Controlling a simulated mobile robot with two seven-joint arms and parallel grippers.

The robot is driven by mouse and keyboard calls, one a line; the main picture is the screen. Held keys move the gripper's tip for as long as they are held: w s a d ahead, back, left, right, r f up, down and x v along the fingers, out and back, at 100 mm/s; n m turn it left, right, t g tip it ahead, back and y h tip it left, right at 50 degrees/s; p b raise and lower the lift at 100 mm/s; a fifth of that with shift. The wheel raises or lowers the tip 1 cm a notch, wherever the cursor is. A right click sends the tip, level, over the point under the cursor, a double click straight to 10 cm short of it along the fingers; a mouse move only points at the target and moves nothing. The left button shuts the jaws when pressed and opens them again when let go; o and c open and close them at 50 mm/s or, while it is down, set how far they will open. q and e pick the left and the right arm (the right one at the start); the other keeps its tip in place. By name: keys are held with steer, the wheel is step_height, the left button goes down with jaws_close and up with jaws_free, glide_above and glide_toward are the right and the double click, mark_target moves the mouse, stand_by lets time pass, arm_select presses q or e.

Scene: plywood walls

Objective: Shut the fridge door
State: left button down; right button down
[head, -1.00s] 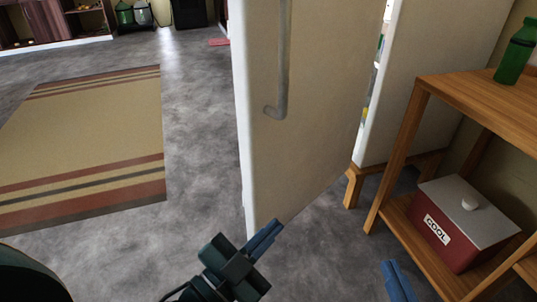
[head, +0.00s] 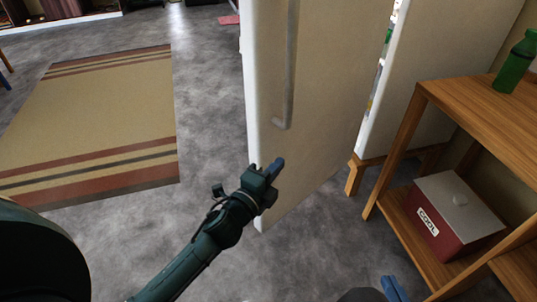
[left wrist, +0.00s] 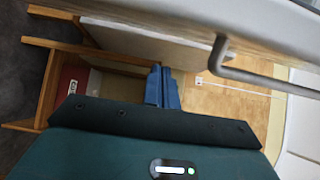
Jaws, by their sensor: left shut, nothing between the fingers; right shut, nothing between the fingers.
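The fridge door (head: 335,90) is white and stands ajar, with a gap at its right side where shelf contents show. A grey bar handle (head: 290,70) runs down its outer face; the handle also shows in the left wrist view (left wrist: 265,78). The fridge body (head: 425,90) stands to the right on a wooden stand. My left gripper (head: 276,168) is shut and empty, in front of the lower part of the door, below the handle; whether it touches the door I cannot tell. My right gripper (head: 391,288) is shut and empty at the bottom edge, over the floor.
A wooden shelf unit (head: 470,110) stands close on the right, with a green bottle (head: 516,62) on top and a red box (head: 450,222) labelled COOL below. A striped rug (head: 100,120) lies left on open grey floor.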

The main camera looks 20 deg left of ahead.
mark_target(268, 155)
arm_select(q)
steer(key=shift+w+a, duration=0.8)
steer(key=shift+w, duration=0.15)
steer(key=shift+w+a, duration=0.75)
steer(key=shift+w, duration=0.2)
steer(key=shift+a, duration=0.1)
